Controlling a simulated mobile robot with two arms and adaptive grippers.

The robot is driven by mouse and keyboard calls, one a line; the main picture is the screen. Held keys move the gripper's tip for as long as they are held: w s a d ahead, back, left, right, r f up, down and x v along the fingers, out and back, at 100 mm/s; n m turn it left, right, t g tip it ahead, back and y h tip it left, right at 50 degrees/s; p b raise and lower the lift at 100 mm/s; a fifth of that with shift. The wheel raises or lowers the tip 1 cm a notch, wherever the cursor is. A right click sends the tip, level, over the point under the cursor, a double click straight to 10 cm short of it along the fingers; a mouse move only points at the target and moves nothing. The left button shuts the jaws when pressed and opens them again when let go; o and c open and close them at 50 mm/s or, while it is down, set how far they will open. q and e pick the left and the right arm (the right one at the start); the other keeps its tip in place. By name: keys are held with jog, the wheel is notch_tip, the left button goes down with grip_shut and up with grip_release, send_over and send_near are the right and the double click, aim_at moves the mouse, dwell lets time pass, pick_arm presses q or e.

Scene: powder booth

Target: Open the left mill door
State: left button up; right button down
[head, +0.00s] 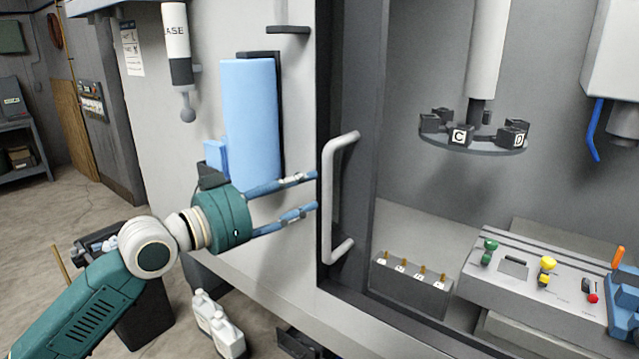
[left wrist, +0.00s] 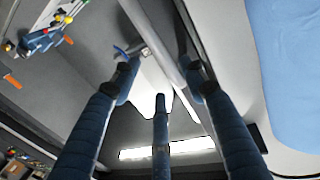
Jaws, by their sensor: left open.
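The mill door's dark frame (head: 355,80) stands upright in the middle of the head view. A pale, vertical bar handle (head: 328,200) is fixed to it, bent back to the frame at top and bottom. My left gripper (head: 317,190) comes in from the left with its fingers open and pointing right. The fingertips are just left of the handle in the picture; whether they touch it I cannot tell. In the left wrist view my spread fingers (left wrist: 160,95) show with nothing clearly held between them. My right gripper is not in view.
Right of the frame, the mill interior shows a tool carousel (head: 472,145), a block with several brass pegs (head: 411,285) and a fixture panel (head: 520,285). A blue roll (head: 250,120) hangs on the wall behind my gripper. White jugs (head: 217,325) stand on the floor below.

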pick_arm(q)
jog(key=shift+v, duration=1.85)
jog(key=shift+s, duration=0.1)
